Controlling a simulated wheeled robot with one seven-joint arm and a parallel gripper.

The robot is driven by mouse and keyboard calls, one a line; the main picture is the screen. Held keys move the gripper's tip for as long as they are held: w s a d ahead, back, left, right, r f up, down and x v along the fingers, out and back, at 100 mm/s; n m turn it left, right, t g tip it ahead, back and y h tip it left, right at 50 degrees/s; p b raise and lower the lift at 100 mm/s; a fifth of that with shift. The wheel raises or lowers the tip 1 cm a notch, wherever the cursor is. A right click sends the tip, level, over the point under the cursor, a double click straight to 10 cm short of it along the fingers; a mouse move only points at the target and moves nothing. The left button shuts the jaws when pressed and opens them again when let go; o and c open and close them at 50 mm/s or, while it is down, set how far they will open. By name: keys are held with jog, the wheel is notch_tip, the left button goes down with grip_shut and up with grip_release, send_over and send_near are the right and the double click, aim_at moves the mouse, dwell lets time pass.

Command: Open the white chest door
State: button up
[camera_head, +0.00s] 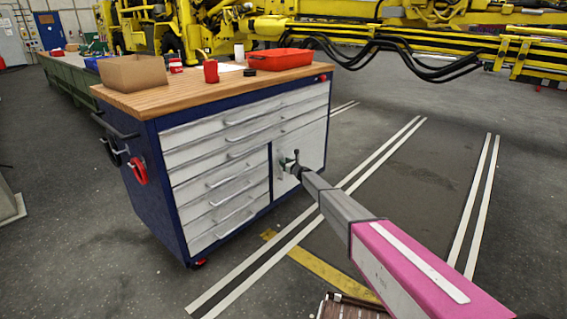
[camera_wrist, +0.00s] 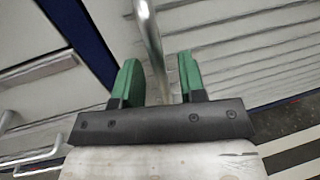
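The white chest door (camera_head: 312,142) is on the right part of the front of a blue tool chest and looks closed. It also fills the right side of the wrist view (camera_wrist: 245,40). Its metal handle (camera_wrist: 149,35) is a bar running between the two green fingers of my gripper (camera_wrist: 160,73). The fingers stand apart, with a gap visible on each side of the bar. In the head view my gripper (camera_head: 289,161) is at the door's left part and hides most of the handle.
White drawers (camera_head: 215,180) with bar handles fill the chest's left side. The wooden top (camera_head: 205,88) holds a cardboard box (camera_head: 134,73), a red tray (camera_head: 280,59) and a red can (camera_head: 211,72). Open floor (camera_head: 420,180) lies right of the chest. Yellow machinery stands behind.

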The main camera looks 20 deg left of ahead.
jog(key=shift+x, duration=0.85)
grip_shut()
